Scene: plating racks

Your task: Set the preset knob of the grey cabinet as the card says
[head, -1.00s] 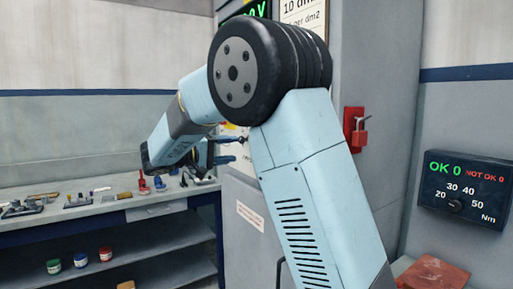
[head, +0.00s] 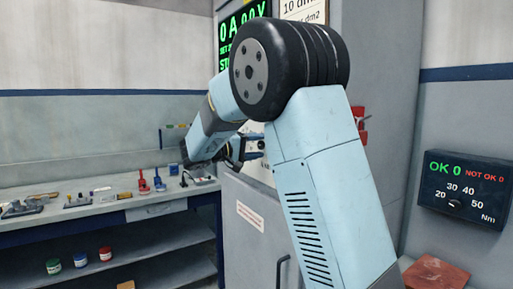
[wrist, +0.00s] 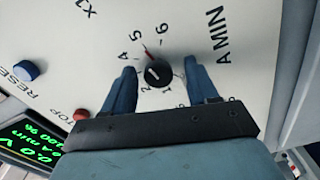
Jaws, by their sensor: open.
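The grey cabinet (head: 245,200) stands centre in the head view, partly behind my arm. The card (head: 303,10) at the top shows "10 dm2"; its other lines are cut off or covered. In the wrist view the black preset knob (wrist: 158,72) sits on the pale panel (wrist: 250,50), ringed by numbers; 2, 4, 5 and 6 are legible. A red mark at its edge points towards 5. A short white line shows on its face. My gripper (wrist: 160,68) is open, one blue finger on each side of the knob; contact cannot be told.
A blue RESET button (wrist: 26,70) and red STOP button (wrist: 81,114) are left of the knob. A green-lettered display (wrist: 30,138) is below them. In the head view, a bench (head: 100,222) with tools stands left and a torque box (head: 465,190) hangs right.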

